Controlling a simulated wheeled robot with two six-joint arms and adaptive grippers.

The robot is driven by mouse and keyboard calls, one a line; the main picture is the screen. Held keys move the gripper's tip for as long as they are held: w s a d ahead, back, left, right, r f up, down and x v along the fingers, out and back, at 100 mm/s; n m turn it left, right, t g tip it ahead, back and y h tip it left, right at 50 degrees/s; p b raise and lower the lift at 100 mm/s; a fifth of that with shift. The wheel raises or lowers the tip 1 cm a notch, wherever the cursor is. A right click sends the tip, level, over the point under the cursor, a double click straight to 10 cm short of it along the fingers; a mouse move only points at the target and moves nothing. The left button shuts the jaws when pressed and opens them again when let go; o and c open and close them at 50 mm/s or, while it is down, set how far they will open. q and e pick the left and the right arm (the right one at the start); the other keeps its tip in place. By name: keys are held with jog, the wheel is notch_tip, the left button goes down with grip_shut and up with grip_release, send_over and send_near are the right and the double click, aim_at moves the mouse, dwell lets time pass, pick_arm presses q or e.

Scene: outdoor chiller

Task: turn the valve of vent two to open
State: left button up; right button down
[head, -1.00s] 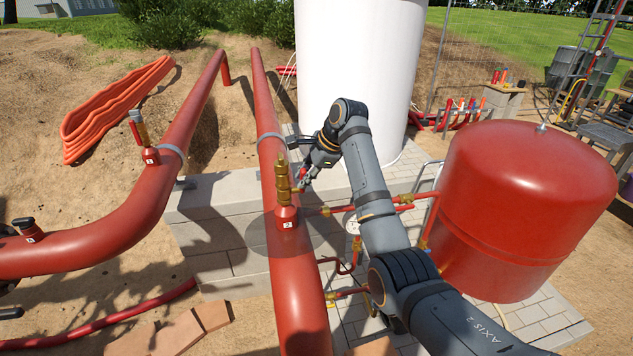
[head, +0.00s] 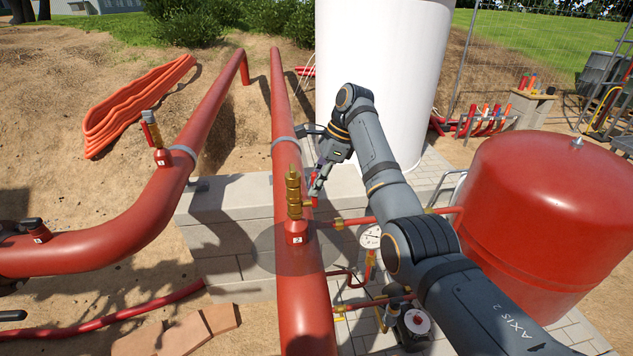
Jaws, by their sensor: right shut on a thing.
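Vent two is a brass valve body (head: 294,190) on a red base marked 2 (head: 297,238), upright on the middle red pipe. Its small red handle (head: 315,188) is on the right side of the brass body, beside a brass outlet. My right gripper (head: 318,180) reaches in from the right and is shut on this red handle; the fingers partly hide it. My left gripper is not in view.
Another vent with a red handle (head: 155,137) stands on the left pipe (head: 140,215). A white tank (head: 385,70) stands behind my right arm, and a red vessel (head: 540,225) stands to its right. A gauge (head: 371,237) and thin red pipes lie below the arm.

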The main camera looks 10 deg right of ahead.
jog(key=shift+s+f, duration=0.15)
jog(key=shift+f, duration=0.35)
jog(key=c, duration=1.6)
grip_release()
jog(key=o, duration=0.4)
jog(key=shift+w+a, duration=0.1)
jog(key=shift+w, duration=0.1)
jog(key=shift+r, duration=0.15)
jog(key=shift+r, duration=0.1)
jog(key=shift+r, duration=0.35)
jog(key=d+r, duration=0.1)
jog(key=d, duration=0.3)
jog(key=d+r, duration=0.1)
jog(key=d, duration=0.4)
jog(key=w+d+r, duration=0.1)
jog(key=d, duration=0.3)
jog(key=shift+w+d+r, duration=0.1)
jog(key=shift+d+r, duration=0.25)
